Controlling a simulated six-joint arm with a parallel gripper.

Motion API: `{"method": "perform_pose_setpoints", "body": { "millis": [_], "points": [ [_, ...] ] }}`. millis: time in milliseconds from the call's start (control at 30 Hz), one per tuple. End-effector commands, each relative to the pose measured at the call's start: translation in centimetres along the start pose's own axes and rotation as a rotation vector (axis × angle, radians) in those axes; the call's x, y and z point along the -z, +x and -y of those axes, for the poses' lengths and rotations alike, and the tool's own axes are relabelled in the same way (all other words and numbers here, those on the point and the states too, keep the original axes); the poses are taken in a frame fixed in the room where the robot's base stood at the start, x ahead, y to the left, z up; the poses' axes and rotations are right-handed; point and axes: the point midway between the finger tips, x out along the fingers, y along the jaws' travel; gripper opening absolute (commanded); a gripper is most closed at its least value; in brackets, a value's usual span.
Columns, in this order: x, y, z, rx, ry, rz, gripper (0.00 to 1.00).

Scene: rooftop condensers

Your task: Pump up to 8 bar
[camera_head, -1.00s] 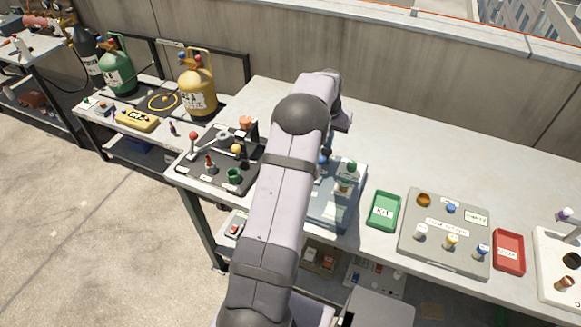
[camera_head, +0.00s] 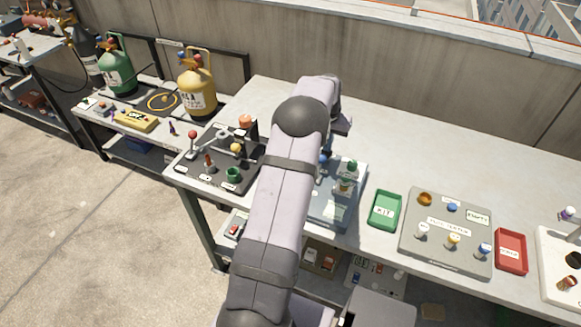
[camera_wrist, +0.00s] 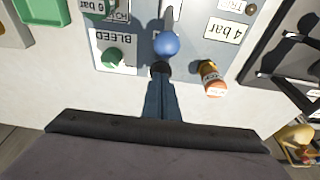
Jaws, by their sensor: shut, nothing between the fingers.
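The grey-blue pump panel (camera_head: 329,213) stands on the bench, partly hidden by my arm. In the wrist view its blue ball knob (camera_wrist: 166,44) lies just beyond my fingertips. My gripper (camera_wrist: 160,70) is shut and empty; I cannot tell whether it touches the knob. A green knob (camera_wrist: 112,56) sits on the white BLEED plate (camera_wrist: 128,68), left of the fingers. A "4 bar" label (camera_wrist: 222,29) is to the right, and a "6 bar" label (camera_wrist: 97,6) is cut off at the top. No pressure reading is legible. In the head view my gripper is hidden behind my arm.
An orange-capped piece with a label (camera_wrist: 212,78) stands right of the fingers. On the bench are a green tray (camera_head: 384,210), a grey panel with several knobs (camera_head: 445,232), a red tray (camera_head: 510,250) and a dark valve board (camera_head: 215,172). The back of the bench is clear.

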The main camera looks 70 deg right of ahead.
Motion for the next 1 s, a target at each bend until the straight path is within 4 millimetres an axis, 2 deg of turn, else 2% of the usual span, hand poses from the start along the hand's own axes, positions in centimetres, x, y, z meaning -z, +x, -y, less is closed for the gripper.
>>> {"method": "perform_pose_setpoints", "body": {
  "millis": [467, 733, 1000],
  "points": [
    [-0.5, 1.5, 0.0, -0.001, 0.0, 0.005, 0.0],
    [-0.4, 0.8, 0.0, -0.001, 0.0, 0.006, 0.0],
    [0.1, -0.9, 0.0, -0.001, 0.0, 0.005, 0.0]
  ]
}}
